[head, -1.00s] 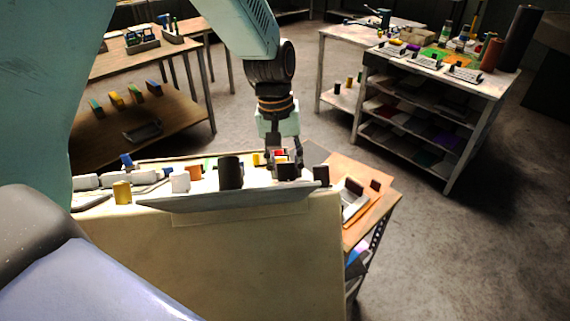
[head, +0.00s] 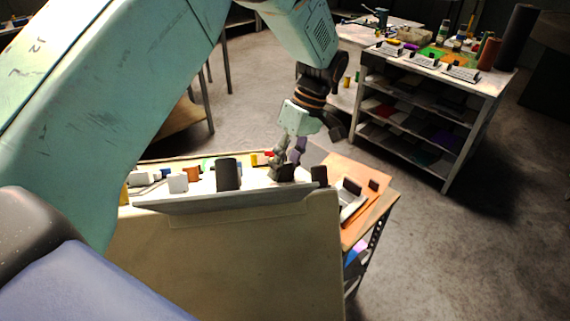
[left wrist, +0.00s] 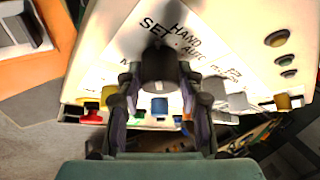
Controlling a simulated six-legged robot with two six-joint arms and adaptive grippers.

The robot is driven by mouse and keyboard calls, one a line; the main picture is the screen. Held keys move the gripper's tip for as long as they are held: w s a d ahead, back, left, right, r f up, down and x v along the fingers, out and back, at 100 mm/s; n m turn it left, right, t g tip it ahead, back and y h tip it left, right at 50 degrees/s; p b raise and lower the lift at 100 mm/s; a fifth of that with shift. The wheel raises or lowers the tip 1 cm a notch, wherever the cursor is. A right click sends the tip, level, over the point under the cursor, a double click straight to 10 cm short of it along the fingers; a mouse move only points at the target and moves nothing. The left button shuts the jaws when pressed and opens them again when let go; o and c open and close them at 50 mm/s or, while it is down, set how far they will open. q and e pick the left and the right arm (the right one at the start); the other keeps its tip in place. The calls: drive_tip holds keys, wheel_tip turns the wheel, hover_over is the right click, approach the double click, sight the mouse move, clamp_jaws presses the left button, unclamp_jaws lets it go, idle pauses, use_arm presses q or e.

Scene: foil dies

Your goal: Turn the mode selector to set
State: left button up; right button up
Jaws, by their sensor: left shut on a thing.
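The mode selector is a dark round knob (left wrist: 158,70) on a pale panel, with the lettering SET, HAND and AUTO around its far side in the left wrist view. In the head view the knob (head: 283,173) is partly covered by my fingers. My left gripper (left wrist: 159,98) has one finger on each side of the knob and is shut on it. In the head view this gripper (head: 287,160) reaches down to the panel with its wrist tilted. The pointer's exact setting is hard to read. My right gripper is not in view.
The console panel (head: 225,199) also carries a tall dark knob (head: 228,174), another dark knob (head: 319,177) and a white one (head: 178,182). An orange-topped bench (head: 362,226) stands just right. A shelf unit (head: 455,110) is further back, with open floor between.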

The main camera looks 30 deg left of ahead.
use_arm(q)
drive_tip(key=shift+w+n+g, duration=0.1)
drive_tip(key=shift+n+g, duration=0.9)
drive_tip(key=shift+n, duration=0.6)
drive_tip(key=o, duration=1.1)
drive_tip(key=shift+o, duration=0.2)
drive_tip(key=shift+r, duration=0.1)
drive_tip(key=v, duration=1.2)
drive_tip(key=shift+d, duration=0.15)
